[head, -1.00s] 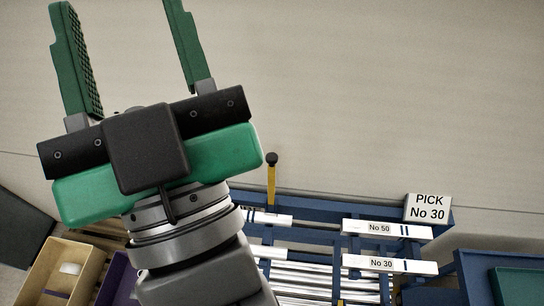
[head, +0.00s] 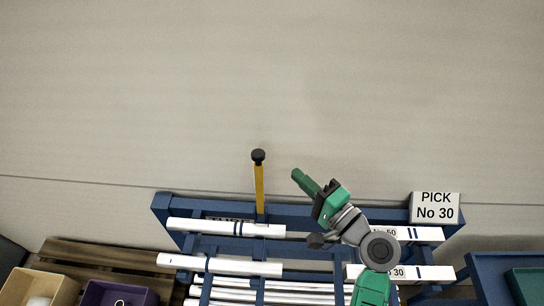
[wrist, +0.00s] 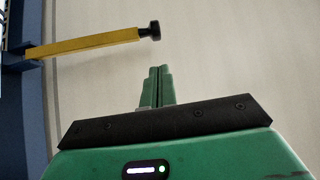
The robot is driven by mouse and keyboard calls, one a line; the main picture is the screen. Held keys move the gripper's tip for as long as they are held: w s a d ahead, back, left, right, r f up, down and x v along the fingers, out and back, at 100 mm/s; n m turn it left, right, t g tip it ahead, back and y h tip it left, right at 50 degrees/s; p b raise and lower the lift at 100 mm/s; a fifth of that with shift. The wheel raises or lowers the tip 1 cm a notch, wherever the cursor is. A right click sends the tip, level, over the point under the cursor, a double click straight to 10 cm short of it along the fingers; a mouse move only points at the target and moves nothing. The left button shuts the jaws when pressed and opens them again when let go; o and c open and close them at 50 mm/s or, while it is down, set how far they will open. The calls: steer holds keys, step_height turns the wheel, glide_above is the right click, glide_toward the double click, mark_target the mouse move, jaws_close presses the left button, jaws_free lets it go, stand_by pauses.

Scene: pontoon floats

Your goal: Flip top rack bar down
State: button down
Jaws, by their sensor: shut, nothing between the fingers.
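The yellow top rack bar (head: 259,186) with a black knob stands upright above the blue rack's top rail in the head view. In the wrist view the yellow bar (wrist: 85,44) runs across the upper left from a blue bracket, its black knob towards the middle. My gripper (head: 296,174) is to the right of the bar, pointing up and left towards it. My gripper's green fingers (wrist: 160,72) are together and empty in the wrist view. A gap shows between the fingertips and the bar.
The blue rack (head: 330,214) holds white labelled bars and several silver tubes. A "PICK No 30" sign (head: 436,208) stands at its right end. A tan bin (head: 58,283) and a purple bin (head: 98,293) are at lower left. The wall area above the rack is clear.

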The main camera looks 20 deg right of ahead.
steer(key=p+x, duration=0.1)
steer(key=x, duration=0.9)
steer(key=shift+w+a, duration=0.1)
stand_by(0.3)
